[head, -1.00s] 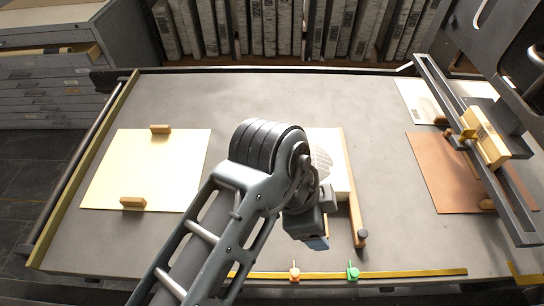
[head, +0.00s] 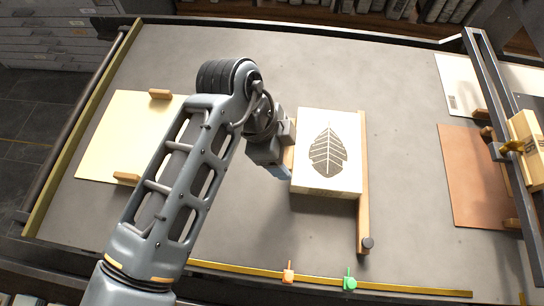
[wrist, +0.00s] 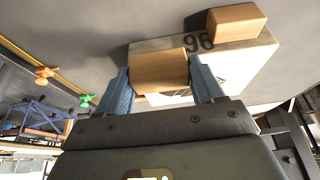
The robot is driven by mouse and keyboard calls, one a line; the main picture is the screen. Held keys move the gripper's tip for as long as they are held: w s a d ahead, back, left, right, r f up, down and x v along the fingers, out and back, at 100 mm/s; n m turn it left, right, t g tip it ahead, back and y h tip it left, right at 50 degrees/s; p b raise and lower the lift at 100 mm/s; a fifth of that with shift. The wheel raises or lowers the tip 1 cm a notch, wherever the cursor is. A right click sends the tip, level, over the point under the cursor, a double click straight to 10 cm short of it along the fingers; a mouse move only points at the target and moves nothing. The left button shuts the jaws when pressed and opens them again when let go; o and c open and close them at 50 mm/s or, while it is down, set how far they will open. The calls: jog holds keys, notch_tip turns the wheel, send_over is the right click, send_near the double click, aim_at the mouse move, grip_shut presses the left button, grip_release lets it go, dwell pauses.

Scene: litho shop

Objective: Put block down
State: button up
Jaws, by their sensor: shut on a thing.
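My gripper (head: 284,172) is shut on a small wooden block (wrist: 160,72), with one blue finger on each side in the wrist view (wrist: 160,90). In the head view only a sliver of the wooden block (head: 290,155) shows, at the left edge of a pale leaf-printed slab (head: 328,150). In the wrist view the slab (wrist: 158,45), marked 96, is just beyond the held block. I cannot tell whether the two touch, or whether the block rests on the table. My wrist hides part of the block in the head view.
A wooden bar (head: 363,215) with a dark knob runs along the slab's right side. Another wooden piece (wrist: 236,20) is against the slab. A cream sheet (head: 105,135) lies left, a copper sheet (head: 470,180) right. Orange (head: 288,273) and green (head: 349,279) pegs stand in front.

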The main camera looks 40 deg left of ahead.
jog(key=a, duration=0.1)
jog(key=f, duration=0.1)
jog(key=a, duration=0.1)
jog(key=shift+s+a+f, duration=0.25)
jog(key=shift+a+f, duration=0.05)
jog(key=shift+f, duration=2.05)
jog(key=o, duration=1.1)
jog(key=shift+p, duration=0.3)
jog(key=b+v, duration=0.1)
jog(key=v, duration=1.1)
